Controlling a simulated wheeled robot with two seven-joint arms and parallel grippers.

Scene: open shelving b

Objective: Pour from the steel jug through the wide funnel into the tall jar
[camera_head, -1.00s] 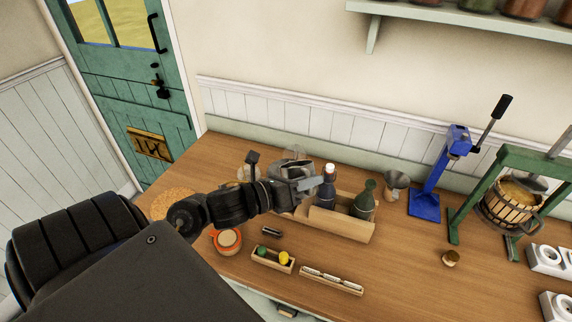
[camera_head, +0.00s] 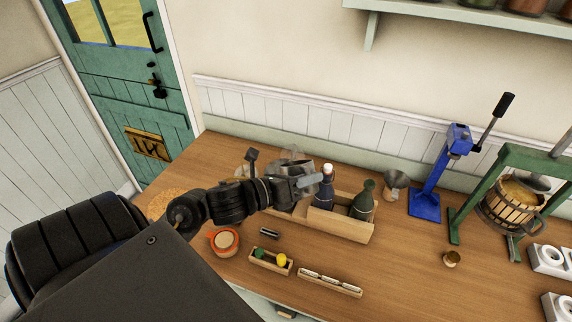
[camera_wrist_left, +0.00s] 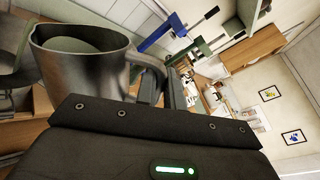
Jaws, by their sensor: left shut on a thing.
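My left gripper (camera_head: 312,182) is shut on the handle of the steel jug (camera_head: 290,166), above the back of the bench. In the left wrist view the jug (camera_wrist_left: 85,75) is large, its open mouth and spout facing the camera, with a pale greenish surface inside. In the head view my gripper and wrist hide much of the jug. A greyish, partly see-through vessel (camera_wrist_left: 12,72) is cut off at the left edge of the wrist view; I cannot tell if it is the wide funnel or the tall jar. My right gripper is out of view.
A wooden crate (camera_head: 340,226) holds dark bottles just right of my gripper. A blue lever press (camera_head: 425,204) and a green-framed basket press (camera_head: 457,215) stand further right. An orange-rimmed jar (camera_head: 224,240) and small wooden trays (camera_head: 330,283) lie in front. Bench between tray and basket press is mostly clear.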

